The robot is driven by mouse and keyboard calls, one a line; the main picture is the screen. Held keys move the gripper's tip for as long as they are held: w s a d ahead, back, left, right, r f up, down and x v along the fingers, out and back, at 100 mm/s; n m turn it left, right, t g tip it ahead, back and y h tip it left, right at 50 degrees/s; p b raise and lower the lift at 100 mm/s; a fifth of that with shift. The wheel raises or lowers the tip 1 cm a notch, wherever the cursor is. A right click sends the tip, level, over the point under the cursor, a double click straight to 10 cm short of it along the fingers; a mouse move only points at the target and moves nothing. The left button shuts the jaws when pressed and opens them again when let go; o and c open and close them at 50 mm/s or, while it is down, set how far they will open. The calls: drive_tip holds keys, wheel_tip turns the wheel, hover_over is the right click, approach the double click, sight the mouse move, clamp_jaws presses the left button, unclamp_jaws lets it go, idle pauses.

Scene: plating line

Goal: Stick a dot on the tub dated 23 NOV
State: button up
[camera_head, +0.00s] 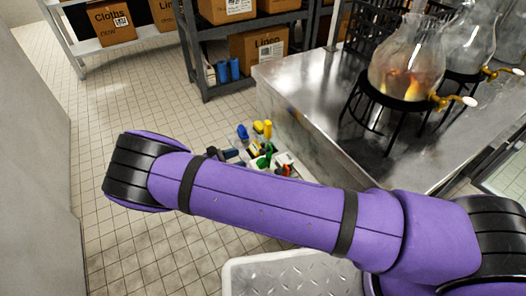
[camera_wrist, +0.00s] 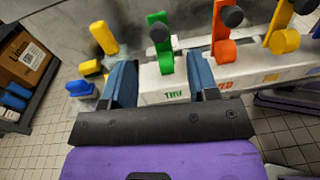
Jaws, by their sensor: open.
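The tub dated 23 NOV is not seen in either view. In the wrist view my gripper (camera_wrist: 160,66) is open, its two blue fingers apart. A white holder (camera_wrist: 150,82) marked THU in green shows between the fingers, with a green lever part (camera_wrist: 161,45) with a dark knob above it. I cannot tell whether the fingers touch the holder. To its right are an orange part (camera_wrist: 222,38) over red lettering and a yellow part (camera_wrist: 280,30). In the head view my purple arm hides most of this area; the green part (camera_head: 264,161) shows just behind it.
A steel counter (camera_head: 310,100) with glass flasks (camera_head: 408,62) on black stands is at the right. A dark shelf (camera_head: 205,62) with cardboard boxes (camera_head: 257,47) stands at the back. Yellow and blue pieces (camera_wrist: 104,38) lie left of the fingers. Tiled floor (camera_head: 125,100) is open at left.

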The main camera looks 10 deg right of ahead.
sight(262, 152)
drive_tip(key=shift+n+t, duration=0.4)
drive_tip(key=shift+t, duration=0.2)
drive_tip(key=x, duration=0.3)
drive_tip(key=f+x, duration=0.1)
drive_tip(key=x, duration=0.6)
drive_tip(key=shift+f, duration=0.35)
clamp_jaws()
